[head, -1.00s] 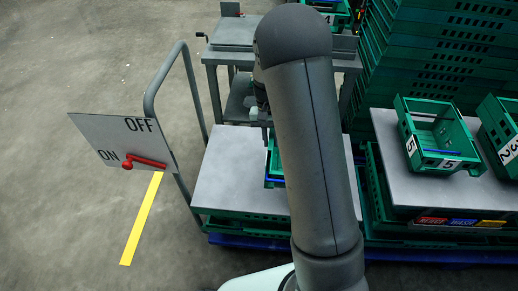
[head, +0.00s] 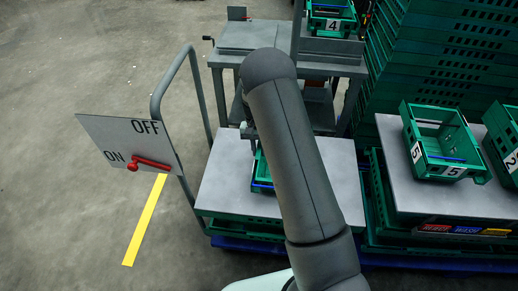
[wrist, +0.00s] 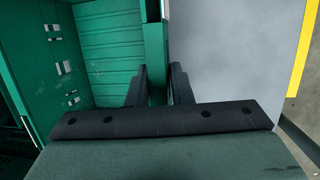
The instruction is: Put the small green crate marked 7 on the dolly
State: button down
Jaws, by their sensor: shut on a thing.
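A small green crate (head: 261,168) with a blue strip shows partly behind my arm in the head view, over a grey flat top (head: 222,182). No number shows on it. In the wrist view my gripper (wrist: 157,78) is shut on a wall of the green crate (wrist: 110,50), one finger on each side. The grey top (wrist: 220,60) lies right of that wall. I cannot tell whether the crate touches it. The grey top rests on green crates over a blue base (head: 250,243), with a tube handle (head: 157,108) at its left; I take this for the dolly.
A sign with ON, OFF and a red lever (head: 150,163) stands at left. A crate marked 5 (head: 443,145) sits on another grey top at right, beside another crate (head: 500,128). A crate marked 4 (head: 331,22) and tall green stacks (head: 450,60) are behind.

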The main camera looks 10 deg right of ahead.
jog(key=c, duration=1.3)
grip_release()
jog(key=v, duration=1.2)
jog(key=s+r+n, duration=0.1)
jog(key=s+r, duration=0.7)
jog(key=s+r+n+t, duration=0.1)
jog(key=s, duration=0.7)
jog(key=s+r+n+t, duration=0.1)
jog(key=s, duration=0.8)
jog(key=s+r+n+t, duration=0.1)
jog(key=s, duration=0.8)
jog(key=shift+s+d+r, duration=0.1)
jog(key=shift+d+r, duration=0.1)
jog(key=shift+r, duration=0.05)
